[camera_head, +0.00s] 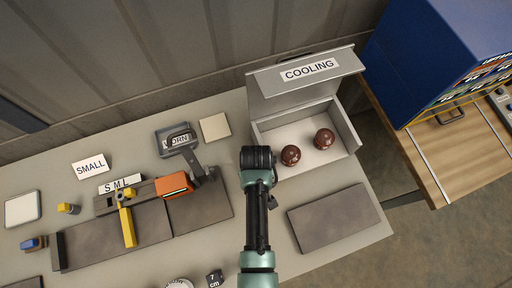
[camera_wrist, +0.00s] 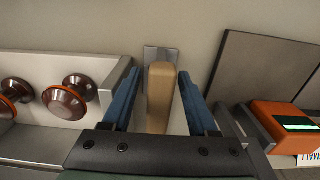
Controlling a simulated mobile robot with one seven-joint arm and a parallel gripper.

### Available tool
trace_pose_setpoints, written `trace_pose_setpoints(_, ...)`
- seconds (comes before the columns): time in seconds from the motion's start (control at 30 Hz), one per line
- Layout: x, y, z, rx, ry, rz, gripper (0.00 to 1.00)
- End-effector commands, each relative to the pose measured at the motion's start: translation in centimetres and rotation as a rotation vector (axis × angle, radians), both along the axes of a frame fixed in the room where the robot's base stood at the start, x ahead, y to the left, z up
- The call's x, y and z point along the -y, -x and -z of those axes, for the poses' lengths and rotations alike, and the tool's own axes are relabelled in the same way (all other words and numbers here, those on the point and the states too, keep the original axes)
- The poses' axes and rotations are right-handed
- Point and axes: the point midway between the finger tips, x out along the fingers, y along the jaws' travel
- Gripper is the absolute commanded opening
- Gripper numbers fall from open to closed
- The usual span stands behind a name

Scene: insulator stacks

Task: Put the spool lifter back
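The spool lifter appears to be the tool with a tan handle (camera_wrist: 161,100) and a flat grey metal end (camera_wrist: 153,53) in the wrist view. My gripper (camera_wrist: 158,85) has its two blue fingers on either side of the handle. A gap shows between the left finger and the handle, and a narrower one on the right, so the fingers look open around it. In the head view my gripper (camera_head: 258,157) points down over the table just left of the cooling box. The tool is hidden beneath it there.
The open COOLING box (camera_head: 355,138) holds two brown spools (camera_head: 290,155) (camera_head: 324,139). A dark flat plate (camera_head: 334,218) lies at the front right. The orange gauge (camera_head: 175,186), WORN tray (camera_head: 163,150) and beige pad (camera_head: 215,127) are left. A blue cabinet (camera_head: 420,60) stands right.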

Motion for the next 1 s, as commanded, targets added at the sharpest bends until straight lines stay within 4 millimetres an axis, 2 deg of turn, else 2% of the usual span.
trace_pose_setpoints(0.27,0.0,-0.1,-0.9,0.003,0.000,0.000,0.59)
trace_pose_setpoints(0.37,0.0,-0.1,-2.2,0.004,0.000,0.000,0.59)
trace_pose_setpoints(0.8,0.0,-0.1,-10.5,0.004,0.000,0.000,0.59)
trace_pose_setpoints(1.0,0.0,0.0,-12.1,0.001,0.000,0.000,0.59)
